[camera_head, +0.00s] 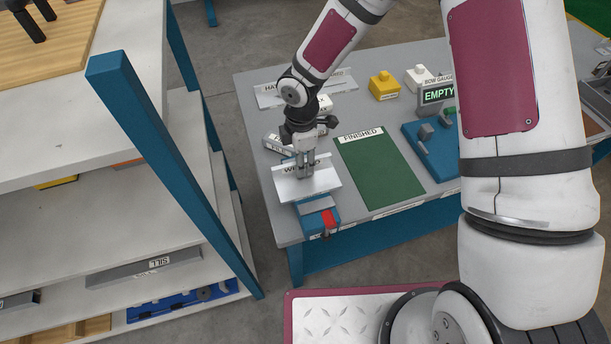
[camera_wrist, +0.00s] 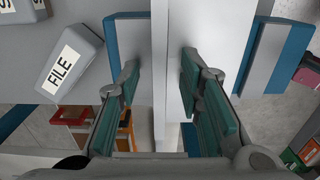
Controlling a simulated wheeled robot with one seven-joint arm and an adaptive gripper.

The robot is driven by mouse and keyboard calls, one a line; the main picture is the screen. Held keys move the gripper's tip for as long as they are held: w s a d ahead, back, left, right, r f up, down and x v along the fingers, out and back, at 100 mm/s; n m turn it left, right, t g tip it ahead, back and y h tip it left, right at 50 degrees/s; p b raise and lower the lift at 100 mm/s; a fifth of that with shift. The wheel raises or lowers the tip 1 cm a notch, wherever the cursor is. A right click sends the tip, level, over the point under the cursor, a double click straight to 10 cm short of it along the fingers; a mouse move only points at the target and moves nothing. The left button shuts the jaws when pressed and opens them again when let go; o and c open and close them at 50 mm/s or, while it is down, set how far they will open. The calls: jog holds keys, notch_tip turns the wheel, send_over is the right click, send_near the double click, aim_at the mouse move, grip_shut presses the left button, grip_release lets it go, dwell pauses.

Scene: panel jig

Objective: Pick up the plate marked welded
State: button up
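A light grey bent plate (camera_head: 318,185) sits over a blue fixture near the table's front left corner. Its label begins "WE"; my gripper hides the rest. My gripper (camera_head: 304,173) points down at the plate's upright part. In the wrist view, the two teal-padded fingers of my gripper (camera_wrist: 160,85) stand apart, one on each side of the plate's thin upright edge (camera_wrist: 160,60). A gap shows on both sides of that edge, so the fingers do not appear to press on it.
The blue fixture (camera_head: 316,218) has a red handle (camera_head: 329,219). A grey block marked "FILE" (camera_wrist: 65,62) lies close by. A green mat (camera_head: 382,176) marked "FINISHED" lies to the right, with a blue gauge (camera_head: 423,153) beyond it. A shelf post (camera_head: 170,170) stands at the left.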

grip_shut()
jog(key=shift+r, duration=0.1)
